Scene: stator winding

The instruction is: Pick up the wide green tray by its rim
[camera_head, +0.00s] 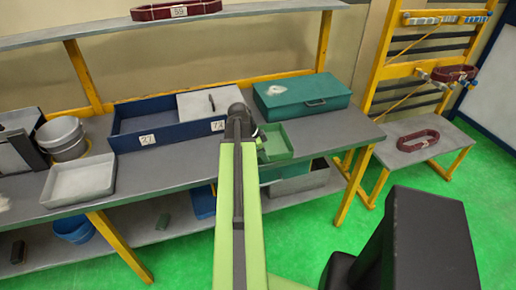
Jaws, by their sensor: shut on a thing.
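The wide green tray (280,146) is on the grey workbench, in front of the closed teal case. Its left part is hidden behind my arm. My gripper (257,134) is at the tray's left rim and is shut on it. The fingertips are small and partly hidden by my arm, so the exact grip point is unclear. I cannot tell whether the tray is resting on the bench or slightly raised.
The teal case (302,96) is right behind the tray. A blue bin (143,139) with number labels is to the left, and a grey tray (80,182) and buckets (65,138) are further left. The workbench (335,128) is clear to the right.

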